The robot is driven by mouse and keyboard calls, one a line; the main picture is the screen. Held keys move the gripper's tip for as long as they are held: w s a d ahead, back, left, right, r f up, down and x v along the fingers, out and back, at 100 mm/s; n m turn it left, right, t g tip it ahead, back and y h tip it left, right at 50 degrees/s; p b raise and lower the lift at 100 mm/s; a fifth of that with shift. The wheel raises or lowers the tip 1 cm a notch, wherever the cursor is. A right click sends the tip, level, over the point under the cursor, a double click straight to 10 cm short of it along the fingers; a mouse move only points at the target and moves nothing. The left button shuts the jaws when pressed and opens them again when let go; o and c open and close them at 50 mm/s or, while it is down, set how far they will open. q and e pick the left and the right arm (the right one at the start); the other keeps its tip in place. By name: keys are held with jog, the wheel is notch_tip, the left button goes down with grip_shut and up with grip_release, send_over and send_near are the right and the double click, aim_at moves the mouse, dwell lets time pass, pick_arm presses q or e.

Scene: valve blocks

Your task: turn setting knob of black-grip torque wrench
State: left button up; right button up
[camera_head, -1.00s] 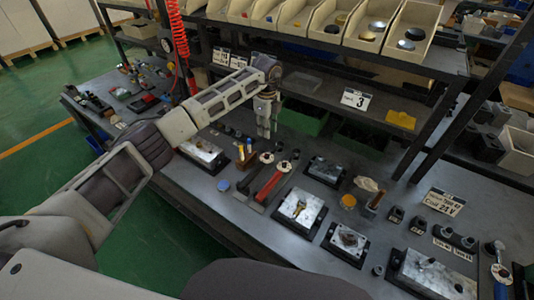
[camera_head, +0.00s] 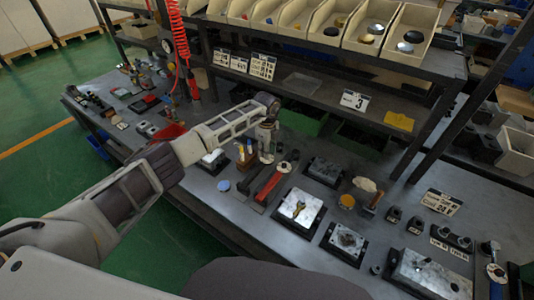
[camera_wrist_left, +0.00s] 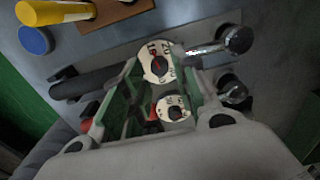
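The black-grip torque wrench (camera_head: 247,184) lies on the workbench, its dark handle toward the front edge. In the left wrist view its black grip (camera_wrist_left: 88,82) runs to the left. Its white setting dial with a dark centre knob (camera_wrist_left: 158,63) shows between my left gripper's fingertips (camera_wrist_left: 164,72). My left gripper (camera_head: 266,150) points down over the dial end with its fingers apart; I cannot tell whether they touch the knob. The red-grip torque wrench (camera_head: 269,184) lies alongside, and its dial (camera_wrist_left: 173,108) shows lower between the fingers. My right gripper is not in view.
A yellow-handled tool (camera_wrist_left: 55,12) stands in a wooden holder close by, with a blue round cap (camera_wrist_left: 36,40) beside it. Metal valve blocks (camera_head: 301,208) stand to the right. A shelf with bins (camera_head: 345,32) overhangs the back.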

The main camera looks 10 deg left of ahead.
pick_arm(q)
jog(key=shift+f, duration=1.1)
grip_shut()
jog(key=shift+m, duration=0.5)
jog(key=shift+f+m+b, duration=0.1)
jog(key=shift+m+b, duration=0.75)
jog(key=shift+m, duration=0.35)
jog(key=shift+m+b, duration=0.7)
jog(key=shift+m, duration=0.6)
